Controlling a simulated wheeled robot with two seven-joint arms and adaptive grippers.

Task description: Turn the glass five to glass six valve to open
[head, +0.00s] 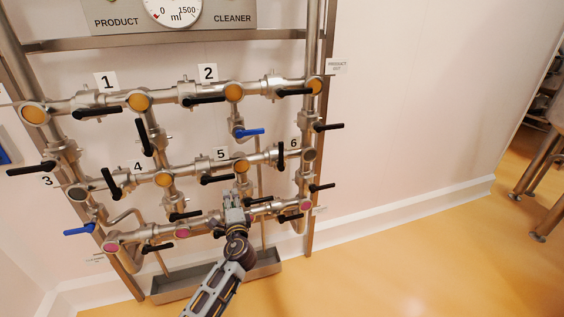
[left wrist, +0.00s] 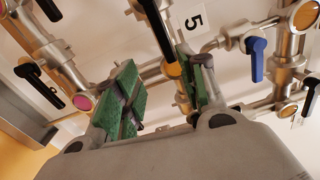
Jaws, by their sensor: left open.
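The glass five to glass six valve has a black handle (head: 281,155). It stands about upright, across the pipe between sight glass five (head: 241,166) and sight glass six (head: 310,154). My left gripper (head: 234,197) is just below glass five in the head view, down and left of that handle and apart from it. In the left wrist view the left gripper (left wrist: 157,92) is open, its green pads apart with no handle clearly between them. Glass five (left wrist: 172,71) and its label (left wrist: 196,20) show beyond the fingers. I cannot make out the valve's handle there. My right gripper is not in view.
Another black handle (head: 217,180) lies along the pipe left of glass five. A blue handle (head: 249,132) sits above glass five. Lower pipes with black handles (head: 290,217) run close to my gripper. A metal trough (head: 190,285) is below.

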